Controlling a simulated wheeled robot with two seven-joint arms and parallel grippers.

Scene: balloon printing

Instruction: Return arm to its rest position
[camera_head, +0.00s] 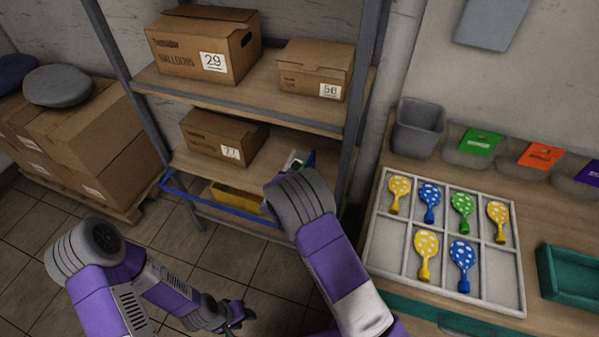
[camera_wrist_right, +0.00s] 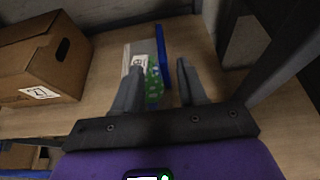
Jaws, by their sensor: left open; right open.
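My left gripper (camera_head: 238,313) hangs low over the tiled floor at the bottom of the head view. It is open and empty. My right arm (camera_head: 330,245) reaches toward the shelf rack, and its wrist and gripper are hidden behind the arm in the head view. In the right wrist view my right gripper (camera_wrist_right: 158,68) is open above a wooden shelf board. Beyond and between its fingers lies a green spotted item (camera_wrist_right: 153,88) beside a box with a blue side (camera_wrist_right: 163,50). Nothing is visibly held.
The shelf rack carries cardboard boxes, including box 77 (camera_head: 222,138), which also shows in the wrist view (camera_wrist_right: 45,60). A rack post (camera_head: 361,90) stands close to my right arm. A white divided tray (camera_head: 377,250) with several balloons sits on the table at right.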

